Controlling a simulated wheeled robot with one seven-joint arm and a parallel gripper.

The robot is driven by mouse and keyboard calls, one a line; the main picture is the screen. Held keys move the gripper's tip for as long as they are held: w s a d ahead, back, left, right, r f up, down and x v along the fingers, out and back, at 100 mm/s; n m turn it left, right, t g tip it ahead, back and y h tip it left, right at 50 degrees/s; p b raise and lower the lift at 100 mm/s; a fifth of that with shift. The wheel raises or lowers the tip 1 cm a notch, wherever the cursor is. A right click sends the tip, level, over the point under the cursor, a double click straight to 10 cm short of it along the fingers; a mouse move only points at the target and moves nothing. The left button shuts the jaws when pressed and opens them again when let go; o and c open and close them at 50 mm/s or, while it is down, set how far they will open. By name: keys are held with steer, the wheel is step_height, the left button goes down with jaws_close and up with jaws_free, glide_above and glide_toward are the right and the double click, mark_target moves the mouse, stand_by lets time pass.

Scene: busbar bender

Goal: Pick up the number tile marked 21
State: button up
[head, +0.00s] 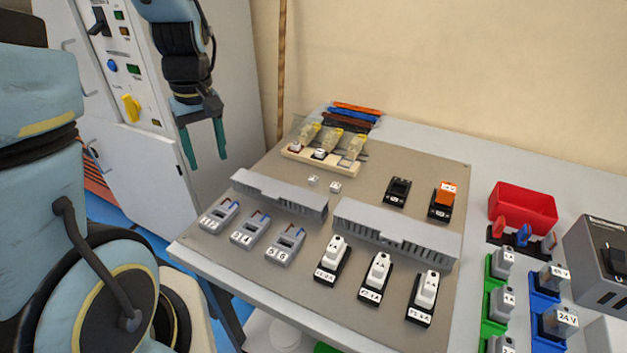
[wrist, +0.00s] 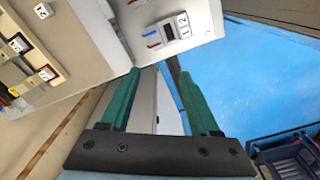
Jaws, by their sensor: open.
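Two small white loose tiles lie on the grey-brown panel, a left one (head: 313,181) and a right one (head: 335,187), in front of a cream holder (head: 300,158). More small pale tiles sit on that holder. The wrist view shows a loose white tile (wrist: 43,11) with dark digits at the upper left, and the holder with marked tiles (wrist: 19,44) left of it. The digits are too small to tell surely which tile reads 21. My gripper (head: 206,163) is open and empty, left of the panel and apart from the tiles; its green fingers also show in the wrist view (wrist: 160,88).
Grey slotted ducts (head: 280,194) cross the panel, with grey terminal blocks (head: 248,229) and black-and-white devices (head: 377,277) in front. A red bin (head: 522,208) stands at the right. A grey cabinet (head: 140,160) is behind my gripper. Blue floor lies below it.

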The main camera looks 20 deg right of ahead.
mark_target(312, 177)
steer(key=d+n, duration=0.1)
steer(key=d, duration=0.3)
steer(key=d+f+n+y, duration=0.1)
steer(key=d, duration=0.3)
steer(key=d+f, duration=0.1)
steer(key=d, duration=0.3)
steer(key=shift+w+f+n+t+y, duration=0.2)
steer(key=shift+n+t+y, duration=0.1)
steer(key=shift+n+y, duration=0.1)
steer(key=s+d+n+t, duration=0.2)
steer(key=s+d+n, duration=0.15)
steer(key=d, duration=0.95)
steer(key=shift+m+y, duration=0.35)
steer(key=shift+y, duration=0.05)
steer(key=p+x, duration=0.1)
steer(key=x, duration=0.2)
steer(key=p+x, duration=0.1)
steer(key=x, duration=0.3)
steer(key=p+x, duration=0.1)
steer(key=x, duration=0.2)
steer(key=shift+s+d+f+p, duration=0.25)
steer(key=shift+f+p, duration=0.05)
steer(key=shift+f, duration=0.15)
jaws_close()
